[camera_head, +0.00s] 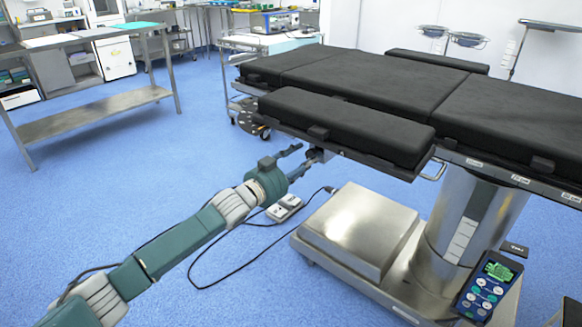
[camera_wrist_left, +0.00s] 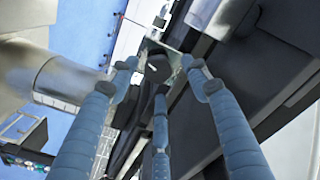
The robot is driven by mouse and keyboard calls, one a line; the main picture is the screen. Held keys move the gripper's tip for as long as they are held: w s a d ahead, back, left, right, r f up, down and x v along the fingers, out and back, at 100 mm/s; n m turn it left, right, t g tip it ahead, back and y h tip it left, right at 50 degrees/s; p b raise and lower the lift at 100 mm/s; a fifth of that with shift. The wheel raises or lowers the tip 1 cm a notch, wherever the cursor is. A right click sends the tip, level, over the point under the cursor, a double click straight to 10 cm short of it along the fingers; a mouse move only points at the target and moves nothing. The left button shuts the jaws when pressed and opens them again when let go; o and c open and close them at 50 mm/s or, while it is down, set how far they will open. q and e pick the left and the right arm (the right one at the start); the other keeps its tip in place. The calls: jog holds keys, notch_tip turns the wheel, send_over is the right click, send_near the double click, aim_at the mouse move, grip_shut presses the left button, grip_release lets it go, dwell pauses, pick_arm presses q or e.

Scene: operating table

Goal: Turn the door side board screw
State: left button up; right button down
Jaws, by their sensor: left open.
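The black padded side board (camera_head: 345,124) runs along the near edge of the operating table (camera_head: 390,85). A dark screw knob (camera_head: 318,155) sits under its near edge. My left gripper (camera_head: 304,157) is open, its fingertips close beside the knob. In the left wrist view the three blue fingers (camera_wrist_left: 160,95) are spread around a dark knob-like part (camera_wrist_left: 158,66) on the underside of the table. I cannot tell whether any finger touches it. My right gripper is not in view.
The table's metal column and base (camera_head: 365,230) stand right of my left arm. A cable and a pedal (camera_head: 285,207) lie on the floor. A remote (camera_head: 488,285) hangs at the lower right. A steel bench (camera_head: 95,105) stands at the left, with open blue floor between.

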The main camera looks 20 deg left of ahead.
pick_arm(q)
jog(key=v, duration=1)
jog(key=shift+r, duration=0.2)
